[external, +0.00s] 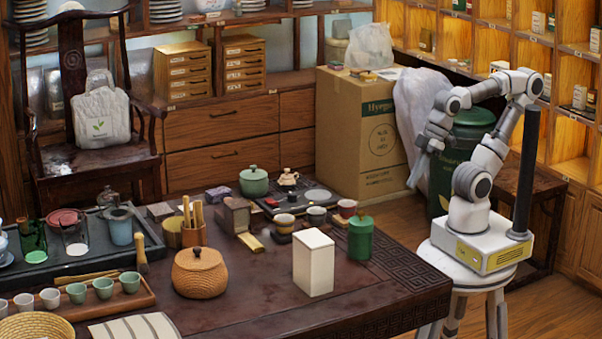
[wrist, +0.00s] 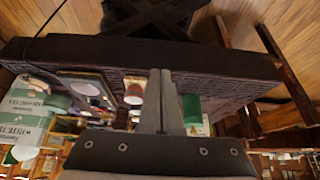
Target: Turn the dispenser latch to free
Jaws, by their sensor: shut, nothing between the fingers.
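No part is plainly recognisable as a dispenser latch in either view. A plain white upright box (external: 313,262) stands near the front edge of the dark table; any latch on its far side is hidden. A green lidded canister (external: 360,237) stands just behind and right of it. My gripper (external: 412,184) is raised beyond the table's right end, pointing down, apart from everything on the table. In the wrist view my gripper's two grey fingers (wrist: 160,72) are together and empty, with a green and white object (wrist: 194,112) behind them on the right.
The table (external: 390,290) has bare room at its right front. A woven lidded pot (external: 200,273) and a tray of cups (external: 105,299) are to the left. A large cardboard box (external: 359,135) and a dark green bin (external: 461,157) stand behind my arm.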

